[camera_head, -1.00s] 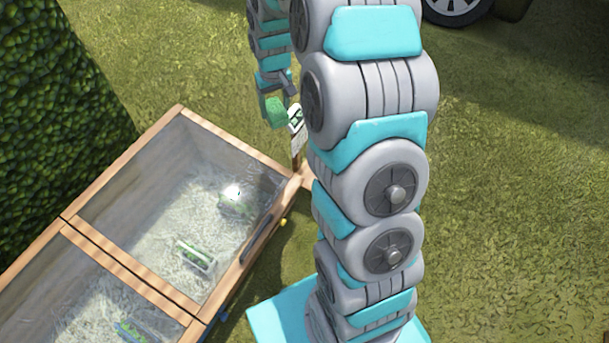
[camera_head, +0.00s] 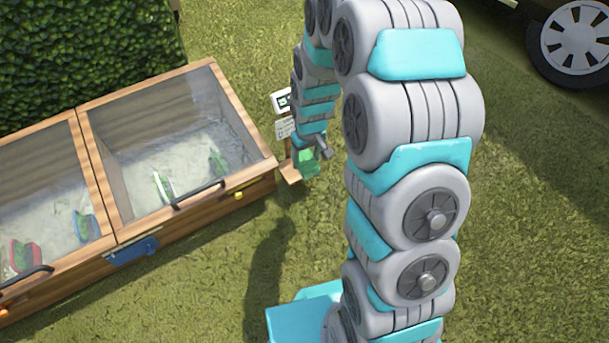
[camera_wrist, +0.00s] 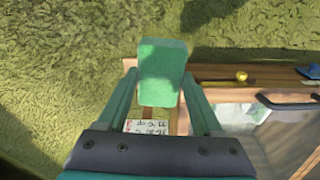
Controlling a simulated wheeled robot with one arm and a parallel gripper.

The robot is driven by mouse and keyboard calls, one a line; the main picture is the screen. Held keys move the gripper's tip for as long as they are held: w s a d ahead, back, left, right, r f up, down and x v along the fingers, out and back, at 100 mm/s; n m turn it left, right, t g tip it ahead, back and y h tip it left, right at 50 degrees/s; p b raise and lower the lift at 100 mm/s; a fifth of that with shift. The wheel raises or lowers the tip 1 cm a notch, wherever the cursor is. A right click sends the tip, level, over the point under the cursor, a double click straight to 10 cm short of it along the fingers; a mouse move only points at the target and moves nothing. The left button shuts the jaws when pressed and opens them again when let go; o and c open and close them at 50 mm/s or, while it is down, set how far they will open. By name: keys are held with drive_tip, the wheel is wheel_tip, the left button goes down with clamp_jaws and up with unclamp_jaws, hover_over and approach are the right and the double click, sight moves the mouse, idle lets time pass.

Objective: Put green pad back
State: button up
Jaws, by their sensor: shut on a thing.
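My gripper (camera_head: 312,150) is shut on a green pad (camera_head: 309,165), a block with a darker and a lighter green area. In the wrist view the pad (camera_wrist: 162,72) sits between the two fingers, over grass and the end of a wooden frame. In the head view it hangs beside a small wooden ledge (camera_head: 290,174) at the right corner of the wooden box; whether it touches the ledge I cannot tell. A signpost with a white sign (camera_head: 284,100) bearing a green mark stands behind; a lettered card (camera_wrist: 148,127) shows below the pad in the wrist view.
The wooden box (camera_head: 200,205) has clear lids with dark handles (camera_head: 200,194). Green-and-white things (camera_head: 162,188) lie inside its right section. A hedge (camera_head: 90,40) stands behind.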

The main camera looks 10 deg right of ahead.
drive_tip(key=s+a+f+n+b, duration=0.1)
drive_tip(key=s+a+f+b, duration=0.25)
drive_tip(key=f, duration=0.55)
drive_tip(key=w+d, duration=0.1)
drive_tip(key=w, duration=0.3)
drive_tip(key=w+d, duration=0.1)
drive_tip(key=w, duration=0.4)
drive_tip(key=w+d+f+b, duration=0.1)
drive_tip(key=w, duration=0.4)
drive_tip(key=shift+w+d+f, duration=0.1)
drive_tip(key=shift+w+d, duration=0.15)
drive_tip(key=shift+d, duration=0.05)
drive_tip(key=shift+f+b, duration=0.3)
drive_tip(key=shift+f, duration=1.55)
drive_tip(key=o, duration=1.5)
drive_tip(key=shift+c, duration=0.2)
